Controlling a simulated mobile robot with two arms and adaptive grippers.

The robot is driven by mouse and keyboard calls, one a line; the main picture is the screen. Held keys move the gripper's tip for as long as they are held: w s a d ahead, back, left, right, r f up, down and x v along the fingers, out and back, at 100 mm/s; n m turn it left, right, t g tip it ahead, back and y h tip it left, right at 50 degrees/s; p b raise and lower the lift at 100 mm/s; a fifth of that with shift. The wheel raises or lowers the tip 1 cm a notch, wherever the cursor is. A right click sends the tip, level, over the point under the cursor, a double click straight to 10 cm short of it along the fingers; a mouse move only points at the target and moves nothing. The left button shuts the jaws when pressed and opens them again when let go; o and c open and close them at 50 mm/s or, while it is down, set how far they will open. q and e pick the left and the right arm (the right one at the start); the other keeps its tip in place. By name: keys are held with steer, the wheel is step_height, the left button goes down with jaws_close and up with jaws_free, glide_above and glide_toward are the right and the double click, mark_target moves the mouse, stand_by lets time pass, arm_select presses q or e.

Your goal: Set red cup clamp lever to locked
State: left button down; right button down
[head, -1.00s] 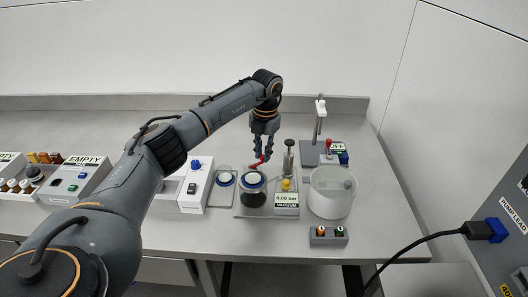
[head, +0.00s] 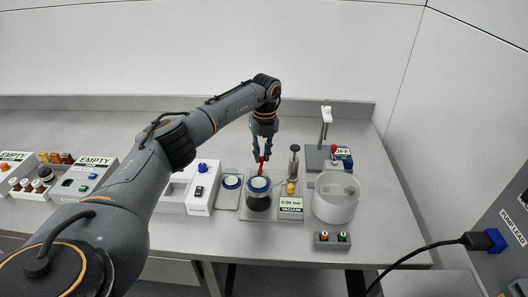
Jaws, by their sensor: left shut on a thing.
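The red clamp lever (head: 261,167) stands up almost vertically behind the dark cup (head: 258,203), which has a blue rim and a white top. My left gripper (head: 262,155) points down from above, shut on the upper part of the lever. The fingers hide the top of the lever. The lever's pivot is partly hidden behind the cup's rim. My right gripper is not in view.
Right of the cup stand a metal post (head: 294,163), a yellow knob (head: 291,188) and a vacuum gauge reading 0.00 bar (head: 290,203). A white round tub (head: 336,202) is further right. The bench behind is clear.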

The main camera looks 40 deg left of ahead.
arm_select(q)
steer(key=shift+a+r+n, duration=0.1)
steer(key=shift+a+n, duration=0.05)
steer(key=shift+n, duration=0.35)
steer(key=c, duration=1.3)
jaws_free()
step_height(320, 180, up, 12)
steer(key=shift+w, duration=0.2)
